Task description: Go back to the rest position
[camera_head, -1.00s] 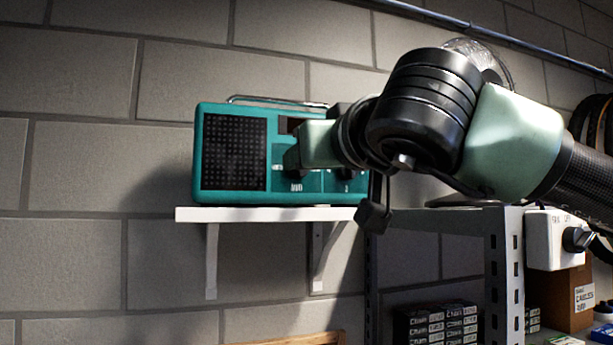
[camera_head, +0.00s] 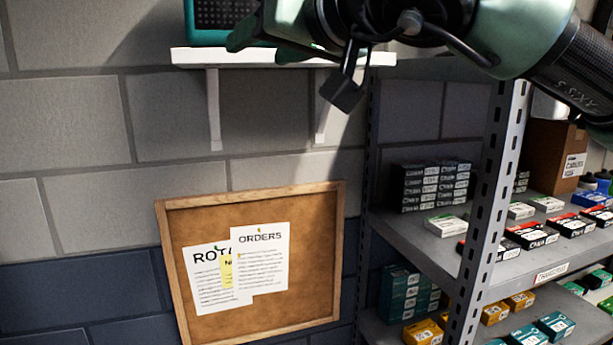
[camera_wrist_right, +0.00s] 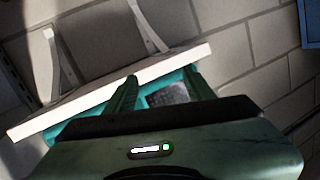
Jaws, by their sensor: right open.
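My right gripper (camera_head: 258,46) is at the top of the head view, in front of the white wall shelf and the teal radio (camera_head: 204,36). Its jaws are open, with nothing seen between them. In the right wrist view the two green fingers (camera_wrist_right: 160,80) stand apart and point toward the radio (camera_wrist_right: 75,127) and shelf. I cannot tell whether the fingers touch the radio. Most of the radio is cut off by the top edge of the head view or hidden by my arm. My left gripper is not in view.
The white shelf (camera_head: 190,57) juts from the block wall on brackets. A corkboard (camera_head: 200,327) with papers hangs below. A grey metal rack (camera_head: 487,190) with several small boxes stands at right, close below my right arm. The wall at left is clear.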

